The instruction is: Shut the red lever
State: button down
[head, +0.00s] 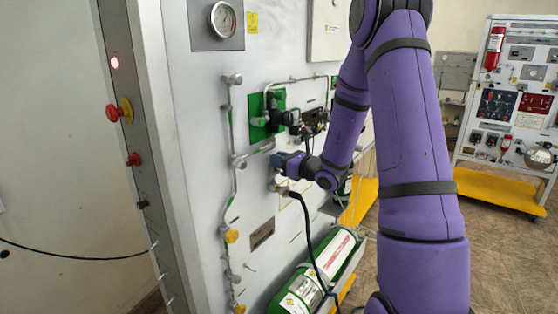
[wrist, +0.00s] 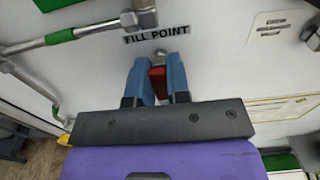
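The red lever (wrist: 157,84) shows in the wrist view between the two blue fingers of my gripper (wrist: 158,72), just below the "FILL POINT" label (wrist: 156,34). The lever fills the gap between the fingers, and both fingers appear to touch its sides. A metal fitting (wrist: 160,57) shows just beyond the fingertips. In the head view my gripper (head: 284,161) is at the panel face, below the green plate (head: 259,112). The lever is hidden there behind the fingers, and its angle is hard to tell.
Metal pipes (wrist: 70,38) run along the panel left of the fingers. A black hose (head: 306,222) hangs below my gripper toward a green and white cylinder (head: 318,268). A yellow knob (head: 231,236) sits lower left. Another trainer panel (head: 510,95) stands at the right.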

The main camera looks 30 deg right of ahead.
jog(key=shift+d+m, duration=0.1)
jog(key=shift+m, duration=0.2)
jog(key=shift+w+d+f+m, duration=0.25)
jog(key=shift+d+f+m, duration=0.45)
jog(key=shift+m, duration=2.15)
jog(key=shift+w+d+f+m, duration=0.2)
jog(key=shift+d+f+m, duration=0.45)
jog(key=shift+m, duration=2.25)
jog(key=shift+w+d+f+m, duration=0.25)
jog(key=shift+d+f+m, duration=0.45)
jog(key=shift+m, duration=2.15)
jog(key=shift+a+f, duration=0.15)
jog(key=c, duration=1.1)
grip_release()
jog(key=v, duration=1)
jog(key=shift+s, duration=0.35)
